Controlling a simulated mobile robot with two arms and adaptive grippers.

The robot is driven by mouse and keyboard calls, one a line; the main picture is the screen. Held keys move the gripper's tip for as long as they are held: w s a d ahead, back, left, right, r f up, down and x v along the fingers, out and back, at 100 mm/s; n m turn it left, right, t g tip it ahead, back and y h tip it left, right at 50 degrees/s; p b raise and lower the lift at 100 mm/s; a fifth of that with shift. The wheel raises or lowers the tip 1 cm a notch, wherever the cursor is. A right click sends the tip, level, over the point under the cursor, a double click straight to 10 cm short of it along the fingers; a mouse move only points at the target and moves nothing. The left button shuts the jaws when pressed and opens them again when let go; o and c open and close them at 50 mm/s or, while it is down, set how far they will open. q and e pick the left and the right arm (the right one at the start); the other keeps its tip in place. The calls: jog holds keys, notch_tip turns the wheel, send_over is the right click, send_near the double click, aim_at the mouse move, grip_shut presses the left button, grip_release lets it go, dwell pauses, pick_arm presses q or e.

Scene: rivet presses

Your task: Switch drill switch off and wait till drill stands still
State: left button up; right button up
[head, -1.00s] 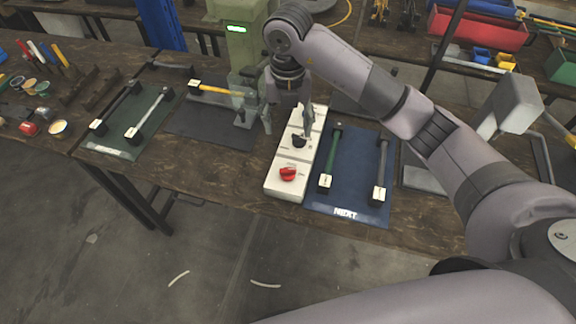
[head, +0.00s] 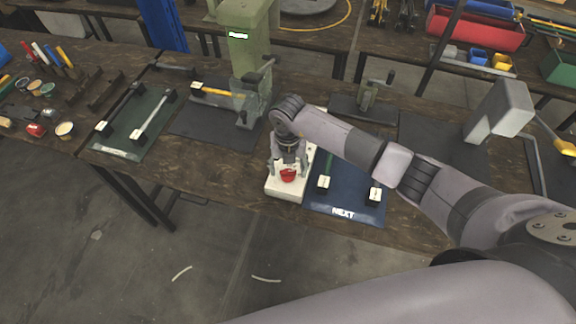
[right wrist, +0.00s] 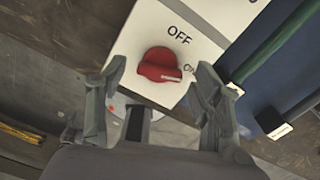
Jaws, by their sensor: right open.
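A white switch box (head: 285,190) lies on the bench and carries a red rotary knob (head: 288,175). In the right wrist view the red knob (right wrist: 160,65) has "OFF" printed above it and a partly hidden "ON" label to its right. Its white mark is on the right side, toward "ON". My right gripper (head: 288,168) is open, pointing down over the box, with a finger on either side of the knob. Its fingers in the right wrist view (right wrist: 162,75) look apart from the knob. The box's black knob is hidden behind my arm. My left gripper is not in view.
A green machine (head: 252,50) with a lit display stands behind the box. A blue "NEXT" mat (head: 345,200) with bars lies right of it. A dark green mat (head: 115,152) with bars is at left. A grey block-shaped machine (head: 500,105) stands at right. The floor is in front.

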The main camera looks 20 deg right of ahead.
jog(key=shift+f, duration=0.3)
jog(key=shift+c, duration=0.6)
jog(key=c, duration=1)
jog(key=shift+c, duration=0.2)
jog(key=n+b, duration=0.2)
jog(key=shift+f+b, duration=0.15)
jog(key=shift+b, duration=0.15)
jog(key=n+b, duration=0.9)
jog(key=shift+w, duration=0.1)
jog(key=shift+r+n+b, duration=0.2)
jog(key=shift+n+b, duration=1.1)
jog(key=shift+n, duration=0.2)
